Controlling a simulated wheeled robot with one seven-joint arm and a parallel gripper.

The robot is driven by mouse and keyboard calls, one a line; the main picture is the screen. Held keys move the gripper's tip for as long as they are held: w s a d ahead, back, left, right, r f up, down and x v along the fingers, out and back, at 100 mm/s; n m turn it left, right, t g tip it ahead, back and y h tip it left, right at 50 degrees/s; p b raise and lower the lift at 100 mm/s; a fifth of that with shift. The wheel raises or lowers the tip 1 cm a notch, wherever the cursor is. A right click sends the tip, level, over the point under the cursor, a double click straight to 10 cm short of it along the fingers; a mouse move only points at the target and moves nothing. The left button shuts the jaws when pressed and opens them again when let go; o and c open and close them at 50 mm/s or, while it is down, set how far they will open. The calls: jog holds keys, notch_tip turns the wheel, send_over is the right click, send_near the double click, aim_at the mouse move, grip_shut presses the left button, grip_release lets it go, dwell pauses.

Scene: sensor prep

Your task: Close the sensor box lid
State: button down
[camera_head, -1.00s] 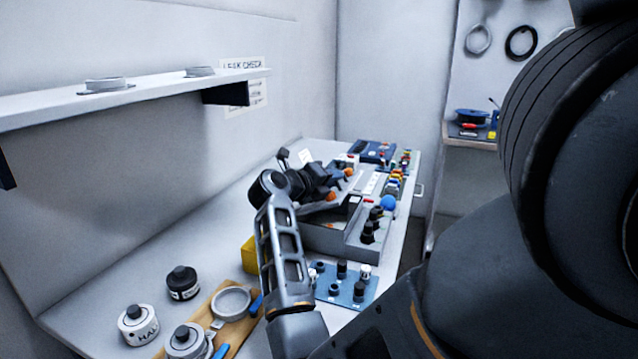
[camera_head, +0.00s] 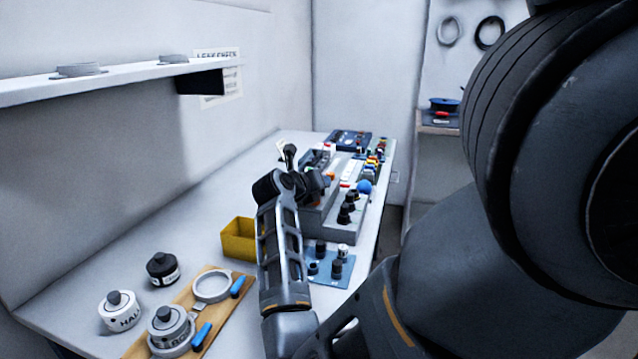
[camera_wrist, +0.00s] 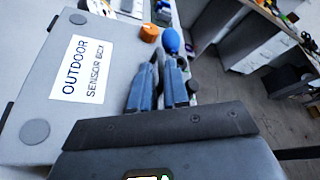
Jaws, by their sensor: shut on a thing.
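The sensor box (camera_head: 312,222) is a grey box on the bench, partly hidden behind my arm in the head view. Its flat grey lid (camera_wrist: 45,85) fills the left of the wrist view, with a white "OUTDOOR SENSOR BOX" label (camera_wrist: 82,70) and round grey discs. An orange knob (camera_wrist: 150,33) shows at the lid's far right edge. In the head view my gripper (camera_head: 322,183) is over the box. I cannot tell whether the lid is fully down.
A blue ball (camera_head: 364,187) and black knobbed parts (camera_head: 345,212) stand right of the box. A blue mat (camera_head: 330,270), yellow bin (camera_head: 238,240) and wooden board (camera_head: 190,312) lie nearer. A shelf (camera_head: 120,75) overhangs the left side.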

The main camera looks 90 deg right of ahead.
jog(key=shift+s+f, duration=0.2)
jog(key=shift+s, duration=0.3)
jog(key=c, duration=1.3)
grip_release()
jog(key=shift+a, duration=0.15)
jog(key=shift+c, duration=0.2)
jog(key=shift+o, duration=0.7)
jog(key=shift+w, duration=0.15)
jog(key=shift+w, duration=0.1)
jog(key=shift+r, duration=0.1)
jog(key=shift+w+a+r, duration=0.15)
jog(key=shift+w+a, duration=0.05)
jog(key=shift+a, duration=0.05)
jog(key=p+v, duration=0.1)
jog(key=v, duration=0.6)
